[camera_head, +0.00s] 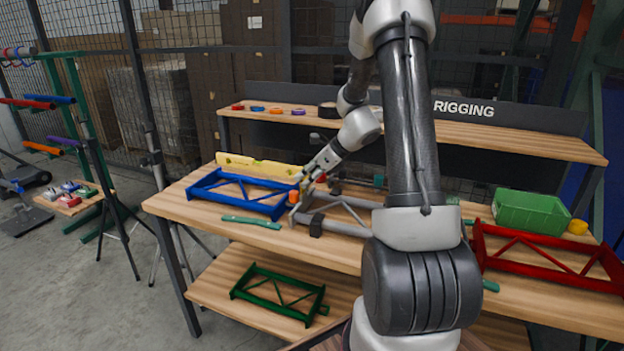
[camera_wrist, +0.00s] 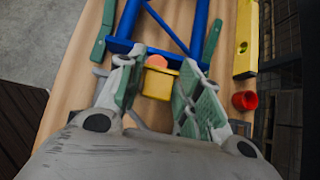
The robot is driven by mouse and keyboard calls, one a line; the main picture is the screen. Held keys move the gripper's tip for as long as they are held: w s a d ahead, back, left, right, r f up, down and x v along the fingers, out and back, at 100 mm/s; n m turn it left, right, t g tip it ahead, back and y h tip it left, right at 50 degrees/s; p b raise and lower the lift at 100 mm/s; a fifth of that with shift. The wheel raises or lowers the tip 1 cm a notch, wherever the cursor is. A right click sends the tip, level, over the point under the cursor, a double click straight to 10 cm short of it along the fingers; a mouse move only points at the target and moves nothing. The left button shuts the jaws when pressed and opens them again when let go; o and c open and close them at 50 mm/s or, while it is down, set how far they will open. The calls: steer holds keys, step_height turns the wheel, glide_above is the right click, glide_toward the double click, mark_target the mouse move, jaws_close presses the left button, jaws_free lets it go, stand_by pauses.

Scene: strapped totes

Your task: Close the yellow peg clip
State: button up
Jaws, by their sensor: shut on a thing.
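The yellow peg clip (camera_wrist: 160,84) sits between my fingers in the wrist view, at the near edge of the blue frame. A round orange piece (camera_wrist: 156,60) shows at its far side. My gripper (camera_wrist: 157,72) is shut on the clip, one green-padded finger on each side. The lower part of the clip is partly hidden by my gripper. In the head view my gripper (camera_head: 300,186) is low at the right end of the blue frame (camera_head: 238,192); the clip is too small to make out there.
A grey frame (camera_head: 345,226) lies close to the right of my gripper. A yellow level (camera_head: 258,166) lies behind the blue frame, and a red cup (camera_wrist: 245,100) stands nearby. A green bar (camera_head: 251,222) lies in front. A green bin (camera_head: 532,212) and red frame (camera_head: 545,258) are farther right.

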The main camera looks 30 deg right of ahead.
mark_target(293, 191)
steer(key=w+a+g+h, duration=0.1)
steer(key=g, duration=0.1)
steer(key=w+a+g+h, duration=0.1)
steer(key=g+h, duration=0.1)
steer(key=w+a+g+h, duration=0.1)
steer(key=w+g+h, duration=0.1)
steer(key=shift+f, duration=0.25)
steer(key=g+h, duration=0.1)
steer(key=w+a+f+g+h, duration=0.1)
steer(key=g, duration=0.2)
steer(key=shift+w+a+f+h, duration=0.15)
steer(key=shift+w+f+h, duration=0.1)
steer(key=shift+f+h, duration=0.15)
steer(key=shift+w+a+f+g+h, duration=0.2)
steer(key=shift+f+g+h, duration=0.4)
steer(key=shift+g, duration=0.3)
steer(key=shift+w+a+f+g+h, duration=0.15)
steer(key=shift+f+g+h, duration=0.3)
steer(key=shift+g+h, duration=0.35)
steer(key=o, duration=0.9)
steer(key=shift+d, duration=0.1)
